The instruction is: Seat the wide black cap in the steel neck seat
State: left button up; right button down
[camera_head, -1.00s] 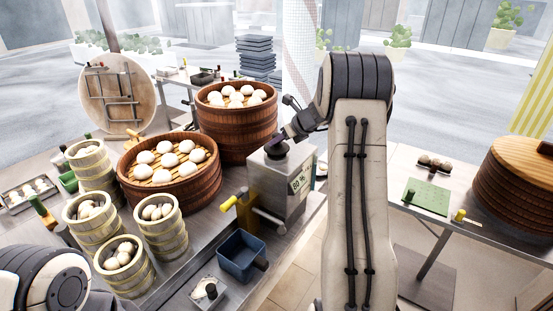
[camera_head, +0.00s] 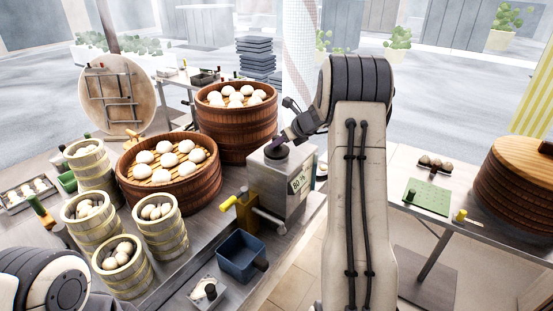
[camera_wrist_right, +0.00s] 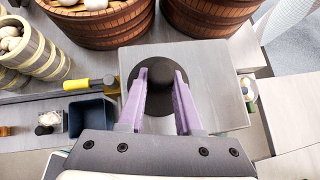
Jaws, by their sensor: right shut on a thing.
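The wide black cap (camera_head: 276,153) is a dark disc at the top of the steel box (camera_head: 272,187). In the right wrist view the cap (camera_wrist_right: 141,72) lies over the box's grey top (camera_wrist_right: 205,62). My right gripper (camera_head: 279,142) is above the box, shut on the cap; its two purple fingers (camera_wrist_right: 161,74) show on either side of the cap's middle. The steel neck seat is hidden under the cap, and I cannot tell whether the cap is down in it. My left gripper is out of view; only part of my left arm shows at the lower left.
Large brown steamers of buns (camera_head: 171,190) stand left of and behind the box. Small pale steamers (camera_head: 164,235) stand farther left. A yellow-handled tap (camera_head: 246,210) juts from the box's front, above a blue bin (camera_head: 241,262). A side table (camera_head: 475,232) is at the right.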

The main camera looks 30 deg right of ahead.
jog(key=shift+f+b, duration=0.4)
jog(key=shift+f, duration=0.15)
dwell(0.4)
jog(key=c, duration=0.5)
grip_release()
jog(key=shift+c, duration=1)
jog(key=shift+c, duration=0.8)
